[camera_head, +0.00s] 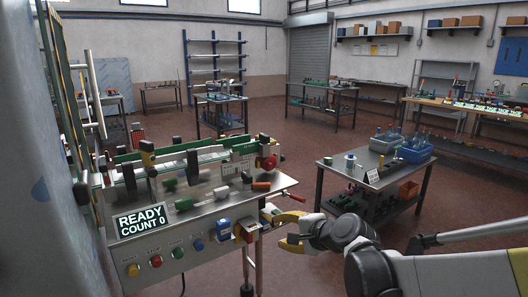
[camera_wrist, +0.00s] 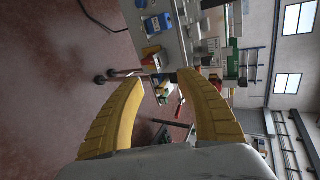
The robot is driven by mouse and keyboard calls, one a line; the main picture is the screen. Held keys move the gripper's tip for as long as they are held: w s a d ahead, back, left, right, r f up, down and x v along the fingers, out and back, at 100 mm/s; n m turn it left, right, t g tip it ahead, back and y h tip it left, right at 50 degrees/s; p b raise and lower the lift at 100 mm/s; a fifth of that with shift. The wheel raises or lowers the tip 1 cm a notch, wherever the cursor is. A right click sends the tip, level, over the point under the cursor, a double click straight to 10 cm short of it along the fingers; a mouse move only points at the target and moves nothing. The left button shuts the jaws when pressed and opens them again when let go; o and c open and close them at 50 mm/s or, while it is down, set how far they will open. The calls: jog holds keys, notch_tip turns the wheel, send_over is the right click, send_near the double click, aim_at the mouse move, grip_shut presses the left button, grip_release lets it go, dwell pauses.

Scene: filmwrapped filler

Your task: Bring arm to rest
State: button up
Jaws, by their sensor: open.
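My gripper (camera_head: 277,228) is open and empty, held in the air just right of the front corner of a steel machine bench (camera_head: 215,215). In the wrist view my two yellow fingers (camera_wrist: 163,110) are spread wide with nothing between them. The wrist picture is turned on its side, with the bench beyond the fingertips. My arm reaches in from the lower right of the head view. From the head view I cannot tell the exact gap between the fingers and the bench edge.
The bench carries a sign reading READY COUNT 0 (camera_head: 142,221), push buttons and a red-handled lever (camera_head: 293,196). A side table (camera_head: 345,175) with a blue bin (camera_head: 414,154) stands behind my arm. Bare red floor (camera_head: 320,262) lies between. A pale panel (camera_head: 40,200) is close at left.

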jog(key=s+d+f+n+g+h, duration=0.1)
jog(key=s+d+n+h, duration=0.2)
jog(key=s, duration=1)
jog(key=s+d+n+g+h, duration=0.2)
jog(key=s+d+n, duration=0.7)
jog(key=s, duration=0.5)
jog(key=shift+d+f+h, duration=0.35)
jog(key=shift+d+h, duration=0.55)
